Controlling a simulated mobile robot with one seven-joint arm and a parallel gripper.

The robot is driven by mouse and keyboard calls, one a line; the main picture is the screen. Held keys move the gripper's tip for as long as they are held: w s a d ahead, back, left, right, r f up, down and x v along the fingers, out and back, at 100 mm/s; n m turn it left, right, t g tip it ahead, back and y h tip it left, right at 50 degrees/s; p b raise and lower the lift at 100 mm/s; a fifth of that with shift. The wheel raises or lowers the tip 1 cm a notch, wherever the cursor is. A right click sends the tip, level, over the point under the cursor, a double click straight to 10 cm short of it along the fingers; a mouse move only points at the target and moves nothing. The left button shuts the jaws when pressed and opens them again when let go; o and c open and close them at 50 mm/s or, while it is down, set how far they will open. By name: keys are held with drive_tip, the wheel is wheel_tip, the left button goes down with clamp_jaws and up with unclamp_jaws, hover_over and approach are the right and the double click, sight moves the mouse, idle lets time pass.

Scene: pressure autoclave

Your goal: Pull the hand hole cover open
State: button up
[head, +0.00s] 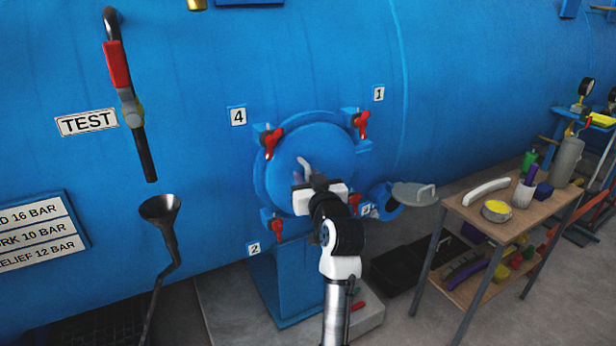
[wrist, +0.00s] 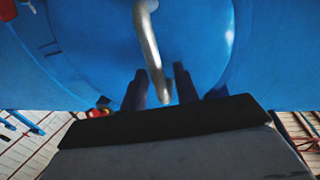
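The round blue hand hole cover (head: 325,143) sits in its ring on the blue vessel and looks seated. Its grey metal handle (head: 303,168) stands out from the cover's face, partly hidden by my gripper in the head view. My gripper (head: 314,180) is in front of the cover's lower middle. In the wrist view the handle (wrist: 149,48) comes down towards the gap between my two dark fingers (wrist: 160,82). The fingers are apart, with a gap visible on each side of the handle's lower end. Contact cannot be told.
Red clamp handles (head: 272,144) sit around the cover beside numbered labels. A blue side fitting with a grey flap (head: 413,193) is close on the right. A wooden cart (head: 470,216) with tools stands further right. A black funnel (head: 160,208) hangs at left.

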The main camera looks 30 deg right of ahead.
drive_tip(key=shift+c, duration=0.4)
clamp_jaws()
drive_tip(key=shift+s, duration=0.1)
